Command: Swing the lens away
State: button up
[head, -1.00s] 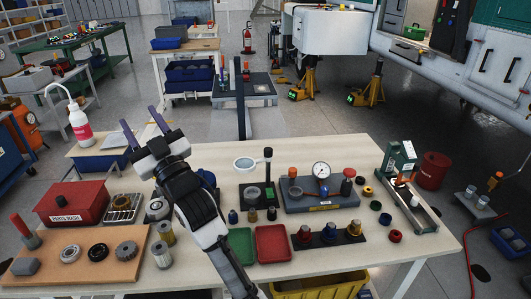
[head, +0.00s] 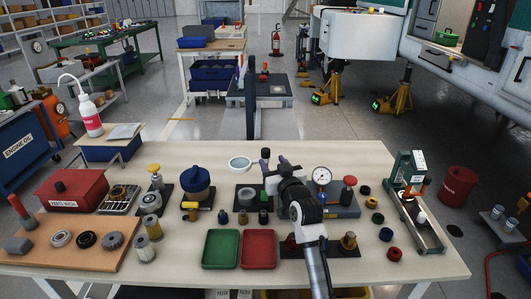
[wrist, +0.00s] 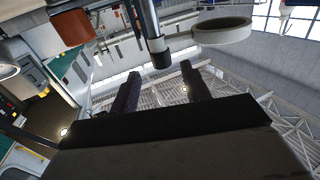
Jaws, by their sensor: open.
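The lens (head: 240,163) is a round, light-rimmed disc, held out to the left above a black stand (head: 246,195) on the bench. In the wrist view it is a pale ring (wrist: 222,31) at the upper right. My gripper (head: 275,166) is in the stand's post area, just right of the lens, and hides much of the post. In the wrist view my gripper (wrist: 161,66) has its two dark fingers apart, with nothing held between them. A dark-tipped post (wrist: 159,52) shows just beyond the fingertips; contact cannot be told.
A dial gauge (head: 322,177) stands right of my gripper on a grey block. A green tray (head: 221,249) and a red tray (head: 258,249) lie in front. A blue-topped pot (head: 196,184) stands to the left. The bench behind the lens is mostly clear.

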aim_at(267, 155)
jog(key=p+x, duration=0.2)
jog(key=x, duration=0.4)
jog(key=shift+w+a+r, duration=0.1)
jog(key=shift+w+a, duration=0.1)
jog(key=shift+w, duration=0.1)
jog(key=shift+c, duration=0.5)
grip_shut()
